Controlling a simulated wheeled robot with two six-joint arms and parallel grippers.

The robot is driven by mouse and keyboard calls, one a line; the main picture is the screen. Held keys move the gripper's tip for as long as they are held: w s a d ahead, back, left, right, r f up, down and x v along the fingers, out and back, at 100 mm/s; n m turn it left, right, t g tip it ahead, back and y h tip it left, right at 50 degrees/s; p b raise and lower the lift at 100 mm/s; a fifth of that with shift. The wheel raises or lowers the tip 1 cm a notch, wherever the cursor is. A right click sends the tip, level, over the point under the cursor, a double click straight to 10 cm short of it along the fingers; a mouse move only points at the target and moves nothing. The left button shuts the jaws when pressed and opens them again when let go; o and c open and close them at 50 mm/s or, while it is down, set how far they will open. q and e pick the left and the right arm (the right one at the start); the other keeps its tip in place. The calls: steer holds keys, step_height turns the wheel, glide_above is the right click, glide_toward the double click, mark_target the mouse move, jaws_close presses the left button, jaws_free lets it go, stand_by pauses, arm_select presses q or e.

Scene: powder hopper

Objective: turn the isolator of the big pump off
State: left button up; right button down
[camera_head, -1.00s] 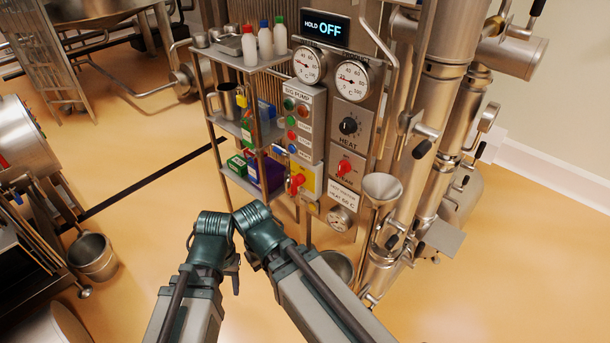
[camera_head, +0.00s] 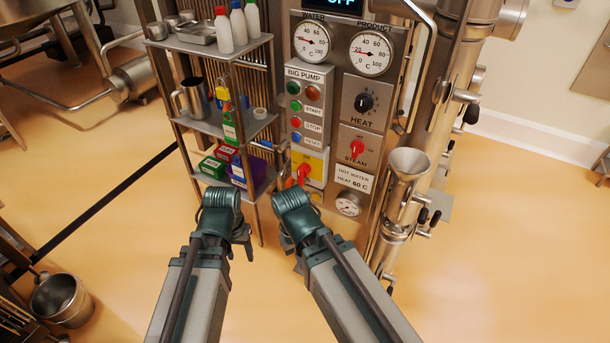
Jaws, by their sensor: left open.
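The big pump panel (camera_head: 308,115) is a grey box labelled BIG PUMP, with lamps and START and STOP buttons, in the head view. At its bottom is a yellow plate (camera_head: 316,163) with a red rotary handle (camera_head: 304,174), the isolator. The handle looks roughly upright, slightly tilted; its marks are too small to read. My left gripper (camera_head: 242,246) is open and empty, below and left of the isolator. My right gripper (camera_head: 286,243) is below the isolator, its fingers mostly hidden behind its own wrist, so its opening is unclear. Neither gripper touches the handle.
A rack (camera_head: 263,122) with bottles, a steel jug, boxes and a padlock stands close left of the panel. The red STEAM knob (camera_head: 357,149) and HEAT knob (camera_head: 363,103) are to the right. A steel funnel (camera_head: 408,163) stands further right. The floor in front is clear.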

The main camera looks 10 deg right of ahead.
arm_select(q)
steer(key=w+f+t+h+b, duration=0.2)
steer(key=w+f+b, duration=0.1)
steer(key=w, duration=0.2)
steer(key=w+d+r+m+t+h, duration=0.4)
steer(key=w+d+r+t+h, duration=0.2)
steer(key=w+d+r+t, duration=0.2)
steer(key=w+d+r, duration=0.2)
steer(key=d+r, duration=0.1)
steer(key=r, duration=0.1)
steer(key=shift+d+m+b, duration=0.3)
steer(key=shift+m+b, duration=0.1)
arm_select(e)
step_height(320, 180, down, 5)
steer(key=shift+r, duration=0.15)
arm_select(q)
steer(key=shift+f, duration=0.15)
arm_select(e)
steer(key=shift+w+d, duration=0.1)
